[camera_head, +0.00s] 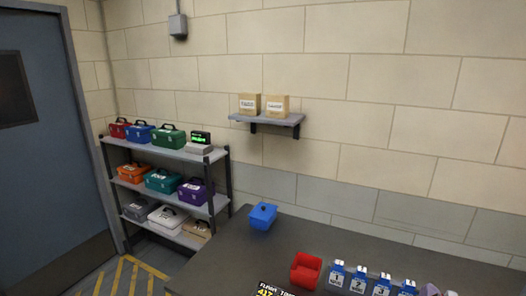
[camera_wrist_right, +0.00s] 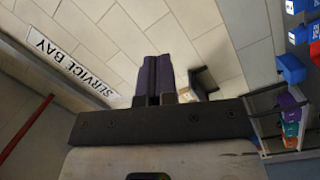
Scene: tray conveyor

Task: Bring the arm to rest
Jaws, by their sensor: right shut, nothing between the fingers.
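My right gripper (camera_wrist_right: 155,75) shows in the right wrist view, with its two dark purple fingers side by side and touching. It is shut and holds nothing. The fingers point up in the picture, against the tiled wall behind, and touch no object that I can see. In the head view I can make out neither gripper. My left gripper is in neither view.
In the head view, a dark table (camera_head: 222,268) carries a blue container (camera_head: 263,216), a red bin (camera_head: 305,271) and several numbered blue-and-white items. A rack (camera_head: 222,155) of toolboxes stands left; a wall shelf (camera_head: 270,119) holds two boxes. A SERVICE BAY sign (camera_wrist_right: 72,58) shows in the wrist view.

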